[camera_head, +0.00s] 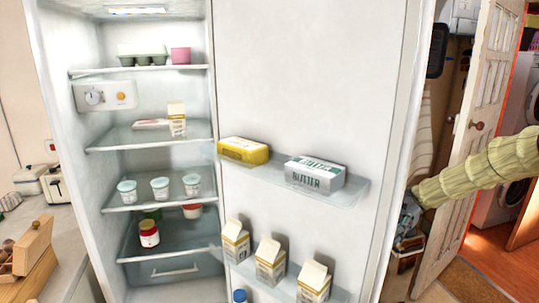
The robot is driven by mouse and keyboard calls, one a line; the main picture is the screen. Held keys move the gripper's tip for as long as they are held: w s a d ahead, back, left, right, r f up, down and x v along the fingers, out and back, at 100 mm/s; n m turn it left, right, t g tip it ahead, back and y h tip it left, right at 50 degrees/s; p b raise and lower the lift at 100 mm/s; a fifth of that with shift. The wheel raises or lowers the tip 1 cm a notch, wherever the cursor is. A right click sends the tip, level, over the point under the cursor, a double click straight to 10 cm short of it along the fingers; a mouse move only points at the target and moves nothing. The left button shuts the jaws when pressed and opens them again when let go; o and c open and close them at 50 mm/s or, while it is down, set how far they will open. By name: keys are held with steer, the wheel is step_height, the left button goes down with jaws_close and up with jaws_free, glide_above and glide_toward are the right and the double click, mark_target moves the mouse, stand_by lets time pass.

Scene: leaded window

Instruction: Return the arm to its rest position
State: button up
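My arm, in a pale green ribbed sleeve, reaches in from the right edge. My gripper (408,218) is a small grey shape at its end, close to the outer edge of the open fridge door (305,75). The fingers are small and partly hidden, so I cannot tell whether they are open or touch the door. No held object is visible.
The open fridge (88,240) fills the left and middle, with pots and a red-lidded jar on its shelves. The door holds a butter pack (316,174), a yellow pack (243,151) and cartons (270,262). A panelled white door (485,95) stands right.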

steer(key=shift+x, duration=2.15)
steer(key=shift+w, duration=0.1)
